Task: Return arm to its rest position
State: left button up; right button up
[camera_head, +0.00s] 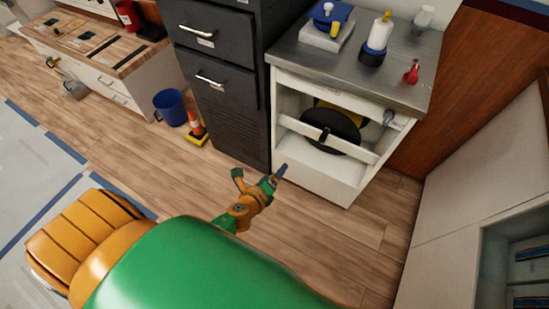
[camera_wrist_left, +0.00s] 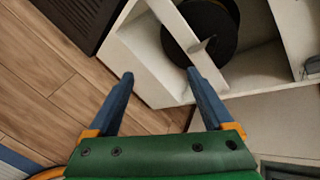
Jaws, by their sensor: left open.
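My left gripper (camera_head: 280,172) is a green and orange arm end with dark blue fingers, in the middle of the head view, in front of the white cabinet (camera_head: 318,168). In the left wrist view its two blue fingers (camera_wrist_left: 160,80) are spread apart with nothing between them. The gripper looks apart from the cabinet. My large green and orange arm links cover the lower left of the head view. My right gripper is not in view.
A blue bucket (camera_head: 171,108) and an orange cone (camera_head: 195,130) stand on the floor. Wooden floor (camera_head: 345,232) shows in front.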

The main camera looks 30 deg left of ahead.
pick_arm(q)
jog(key=shift+d, duration=0.15)
jog(key=s+f+n+g+p, duration=0.1)
jog(key=s+f+n+g, duration=0.2)
jog(key=s+n, duration=0.4)
jog(key=s+f+n+g+p, duration=0.2)
jog(key=s+f+n+g, duration=0.2)
jog(key=s, duration=0.9)
jog(key=s+f+n+g+p, duration=0.1)
jog(key=s+f+n+g, duration=0.2)
jog(key=s+f+n, duration=0.4)
jog(key=s+n, duration=0.3)
jog(key=n, duration=0.1)
jog(key=shift+s+g+h+p, duration=0.3)
jog(key=shift+s+g, duration=0.05)
jog(key=shift+g, duration=0.05)
jog(key=shift+f, duration=0.1)
